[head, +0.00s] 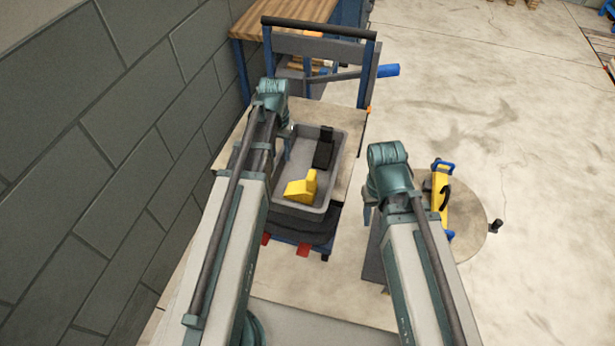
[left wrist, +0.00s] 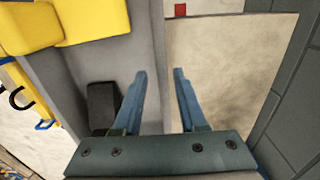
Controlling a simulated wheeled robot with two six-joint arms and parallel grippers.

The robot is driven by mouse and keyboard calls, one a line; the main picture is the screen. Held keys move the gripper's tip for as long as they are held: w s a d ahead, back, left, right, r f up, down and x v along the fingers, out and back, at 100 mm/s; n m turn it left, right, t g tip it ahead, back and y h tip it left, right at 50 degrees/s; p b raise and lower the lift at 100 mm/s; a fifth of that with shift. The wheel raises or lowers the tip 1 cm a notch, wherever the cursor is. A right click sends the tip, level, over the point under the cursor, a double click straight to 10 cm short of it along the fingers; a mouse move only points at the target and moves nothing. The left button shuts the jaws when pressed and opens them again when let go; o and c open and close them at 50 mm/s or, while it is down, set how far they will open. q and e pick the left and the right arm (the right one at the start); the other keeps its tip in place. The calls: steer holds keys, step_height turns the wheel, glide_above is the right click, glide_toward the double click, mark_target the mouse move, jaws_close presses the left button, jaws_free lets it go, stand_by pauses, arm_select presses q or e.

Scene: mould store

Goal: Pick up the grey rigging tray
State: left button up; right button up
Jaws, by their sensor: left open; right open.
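The grey rigging tray (head: 301,158) sits on a small cart, with a yellow block-like piece (head: 302,188) and a black piece (head: 324,148) inside it. My left gripper (head: 284,148) is open at the tray's left side. In the left wrist view, the tray's side wall (left wrist: 149,45) runs up between the two spread fingers (left wrist: 158,72). I cannot tell how far down the fingers reach, and nothing is clamped. My left arm hides part of the tray's left side. My right gripper (head: 368,208) is open and empty, to the right of the tray, apart from it.
The cart has a pale top (head: 232,142) and a dark push handle (head: 320,27) at its far end. A block wall (head: 120,130) stands close on the left. A round table (head: 470,215) with a yellow and blue tool (head: 440,190) is at right. Open floor lies beyond.

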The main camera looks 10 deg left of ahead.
mark_target(282, 169)
arm_select(q)
step_height(282, 169, down, 5)
steer(key=b, duration=0.5)
steer(key=shift+f, duration=0.15)
jaws_close()
stand_by(1.3)
